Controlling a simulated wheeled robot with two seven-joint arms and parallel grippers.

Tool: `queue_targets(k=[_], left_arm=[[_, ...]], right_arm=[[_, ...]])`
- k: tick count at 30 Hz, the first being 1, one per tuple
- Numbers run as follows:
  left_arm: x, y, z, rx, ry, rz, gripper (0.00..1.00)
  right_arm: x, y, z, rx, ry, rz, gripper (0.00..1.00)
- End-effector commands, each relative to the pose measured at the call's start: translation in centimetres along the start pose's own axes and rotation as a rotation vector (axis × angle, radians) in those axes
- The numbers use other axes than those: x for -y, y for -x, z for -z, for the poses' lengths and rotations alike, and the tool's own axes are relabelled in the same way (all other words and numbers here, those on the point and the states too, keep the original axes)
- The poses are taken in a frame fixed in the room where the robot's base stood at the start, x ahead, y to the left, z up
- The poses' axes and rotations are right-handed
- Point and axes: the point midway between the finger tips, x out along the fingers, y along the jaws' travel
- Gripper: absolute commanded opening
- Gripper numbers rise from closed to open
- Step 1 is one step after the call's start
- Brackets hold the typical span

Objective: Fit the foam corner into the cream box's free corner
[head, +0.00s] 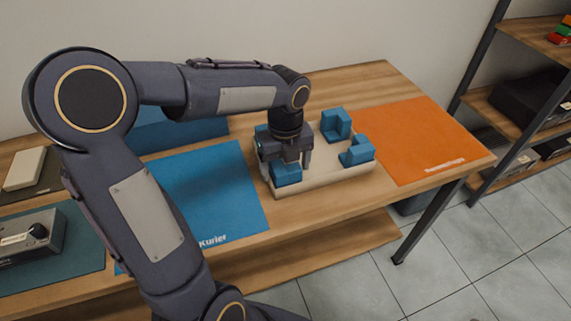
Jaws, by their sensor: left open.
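The cream box (325,184) sits on the wooden table between a blue mat and an orange mat. Blue foam corners show at its far right corner (336,124), its near right corner (357,151) and its near left corner (286,174). A bit of blue also shows at the far left (262,131), mostly hidden by my gripper. My left gripper (290,160) points down over the left part of the box, open, its fingertips close above and behind the near left foam corner. I cannot tell whether they touch it. My right gripper is out of view.
The blue mat marked Kurier (205,190) lies left of the box, the orange mat (420,140) right of it. A grey device (30,238) and a cream block (24,168) are at the far left. Shelves (530,100) stand right of the table.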

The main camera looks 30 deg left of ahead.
Motion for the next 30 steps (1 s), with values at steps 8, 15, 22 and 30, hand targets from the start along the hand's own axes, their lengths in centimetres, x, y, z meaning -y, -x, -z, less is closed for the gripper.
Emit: queue_targets(k=[8, 15, 22, 30], left_arm=[[0.1, 3.1, 0.0, 0.003, 0.0, 0.004, 0.79], [0.1, 8.4, -0.1, 0.003, 0.001, 0.004, 0.79], [0.1, 11.7, -0.1, 0.002, 0.0, 0.002, 0.79], [-2.2, 12.4, 2.0, 0.001, 0.312, 0.07, 0.79]], right_arm=[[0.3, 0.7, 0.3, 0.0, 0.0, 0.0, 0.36], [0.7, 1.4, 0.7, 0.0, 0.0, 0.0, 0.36], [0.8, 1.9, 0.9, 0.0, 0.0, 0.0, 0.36], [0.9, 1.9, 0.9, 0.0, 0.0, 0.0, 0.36]])
